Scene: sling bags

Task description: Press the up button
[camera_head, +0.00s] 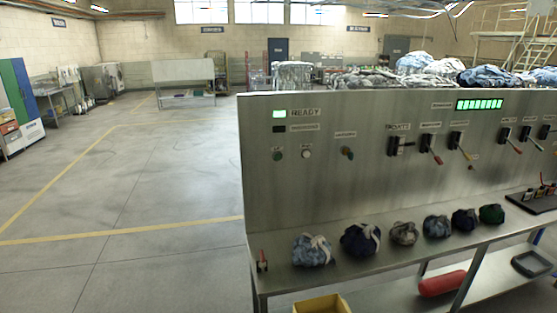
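A steel control panel (315,200) stands upright on the right side of the head view. On its left part are two small round buttons, a green one (277,155) and a white one (306,154). Each has a small label above it that is too small to read, so I cannot tell which is the up button. Neither of my grippers is in view.
Several tied cloth bundles (312,251) lie along the shelf below the panel. Levers (432,147) and a knob (347,153) are further right on the panel. A yellow bin (321,304) is at the bottom. Open floor (130,190) lies to the left.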

